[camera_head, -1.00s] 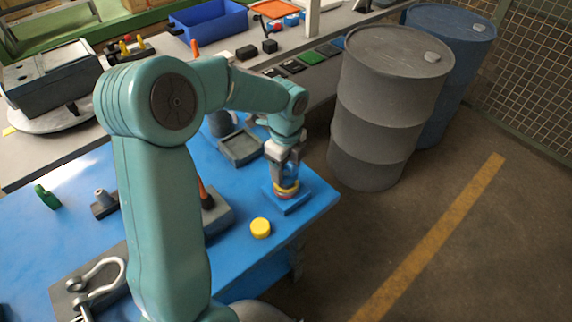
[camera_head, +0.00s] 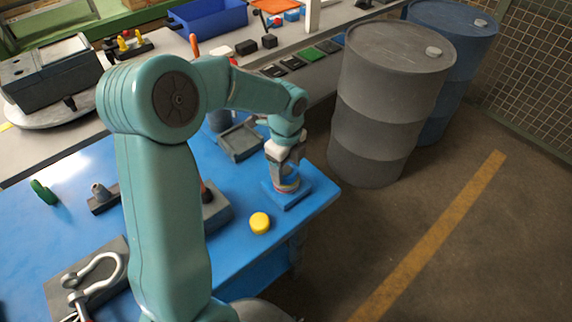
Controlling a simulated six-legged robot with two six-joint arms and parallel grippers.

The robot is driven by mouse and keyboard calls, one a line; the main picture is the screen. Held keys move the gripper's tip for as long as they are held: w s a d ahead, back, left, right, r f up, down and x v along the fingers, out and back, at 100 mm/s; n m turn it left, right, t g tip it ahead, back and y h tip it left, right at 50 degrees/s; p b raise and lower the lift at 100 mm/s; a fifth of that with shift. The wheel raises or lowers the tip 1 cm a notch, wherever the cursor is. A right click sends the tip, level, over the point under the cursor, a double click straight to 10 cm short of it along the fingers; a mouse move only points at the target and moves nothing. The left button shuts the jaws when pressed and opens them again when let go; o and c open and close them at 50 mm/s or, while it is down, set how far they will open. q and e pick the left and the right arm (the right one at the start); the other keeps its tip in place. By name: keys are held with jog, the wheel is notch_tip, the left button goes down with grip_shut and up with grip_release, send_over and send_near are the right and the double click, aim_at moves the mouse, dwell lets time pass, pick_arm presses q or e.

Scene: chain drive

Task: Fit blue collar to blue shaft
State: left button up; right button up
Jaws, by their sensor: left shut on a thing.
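My left gripper (camera_head: 286,174) points down over a blue square base (camera_head: 287,198) near the right corner of the blue table. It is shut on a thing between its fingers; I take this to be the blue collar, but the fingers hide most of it. A pinkish ring (camera_head: 286,187) shows just below the fingertips, above the base. The blue shaft is not clearly visible; the gripper covers that spot. I cannot tell whether the collar is around the shaft. My right gripper is not in view.
A yellow cap (camera_head: 260,222) lies on the blue table (camera_head: 240,260) left of the base. A grey tray (camera_head: 241,141) is behind the gripper. A grey block (camera_head: 216,212) stands near my arm. A grey drum (camera_head: 378,120) stands beyond the table's right edge.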

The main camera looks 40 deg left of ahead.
pick_arm(q)
jog(key=shift+f+b, duration=0.35)
jog(key=shift+f, duration=0.2)
jog(key=o, duration=1.5)
jog(key=shift+c, duration=0.2)
jog(key=shift+r, duration=0.1)
notch_tip(320, 180, up, 16)
jog(key=shift+r+p, duration=0.15)
jog(key=shift+p, duration=0.15)
jog(key=shift+s+d, duration=0.1)
